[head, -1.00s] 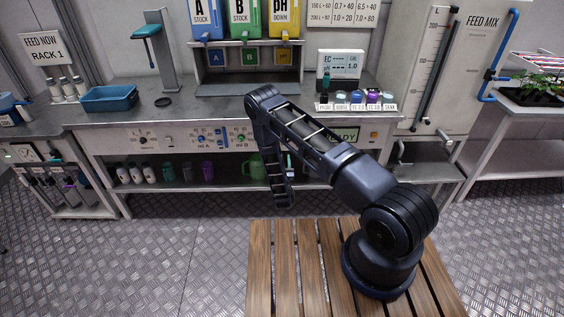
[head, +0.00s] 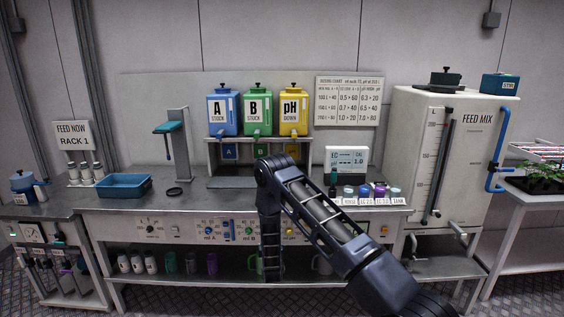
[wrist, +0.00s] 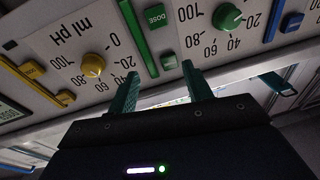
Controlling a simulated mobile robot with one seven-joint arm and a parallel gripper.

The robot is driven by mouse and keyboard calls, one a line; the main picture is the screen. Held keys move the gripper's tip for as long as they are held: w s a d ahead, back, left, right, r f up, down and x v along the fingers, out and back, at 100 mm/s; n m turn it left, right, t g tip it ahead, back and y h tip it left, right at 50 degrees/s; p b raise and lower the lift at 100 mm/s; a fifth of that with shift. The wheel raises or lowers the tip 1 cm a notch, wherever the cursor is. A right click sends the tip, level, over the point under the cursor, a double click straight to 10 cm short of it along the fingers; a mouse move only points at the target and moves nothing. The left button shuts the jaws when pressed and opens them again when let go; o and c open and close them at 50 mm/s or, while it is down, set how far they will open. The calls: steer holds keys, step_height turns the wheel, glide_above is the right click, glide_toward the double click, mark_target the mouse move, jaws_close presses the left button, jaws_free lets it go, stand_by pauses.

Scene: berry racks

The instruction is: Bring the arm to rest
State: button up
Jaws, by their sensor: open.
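My arm (head: 325,215) reaches over the front of the bench in the head view, its elbow high and its forearm hanging down before the control panel (head: 185,230). My gripper (wrist: 160,88) shows in the wrist view as two teal fingers spread apart, with nothing between them. It is below and close to the panel, which fills the upper part of that view with a yellow knob (wrist: 93,64) and a green knob (wrist: 229,16). In the head view the forearm hides the gripper.
The bench top holds a blue tray (head: 124,185), a teal-topped stand (head: 178,145), A, B and pH containers (head: 258,112) and several small jars (head: 364,191). Cups and bottles stand on the lower shelf (head: 215,277). The feed mix tank (head: 435,150) stands at right.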

steer(key=a+r+n+g+y, duration=0.25)
steer(key=a+r, duration=0.35)
steer(key=r, duration=0.3)
steer(key=a+r+n+g+y, duration=0.2)
steer(key=a+r+g, duration=0.1)
steer(key=a+r, duration=0.45)
steer(key=s+d+r+m+g+h, duration=0.1)
steer(key=s+d+r+g+h, duration=0.2)
steer(key=d+r, duration=1.45)
steer(key=s+d+r+m+g, duration=0.1)
steer(key=s+d+r, duration=0.5)
steer(key=s+d, duration=0.2)
steer(key=s+d+r+m+g, duration=0.1)
steer(key=s+d+r+g, duration=0.1)
steer(key=s+d+r, duration=0.6)
steer(key=s+d+g+h, duration=0.1)
steer(key=s+d, duration=0.3)
steer(key=s, duration=0.5)
steer(key=s+d+m+g+h, duration=0.1)
steer(key=s+d, duration=0.4)
steer(key=s, duration=0.4)
steer(key=s+d+m+g+h, duration=0.1)
steer(key=s+d, duration=0.4)
steer(key=s, duration=0.4)
steer(key=shift+f, duration=0.3)
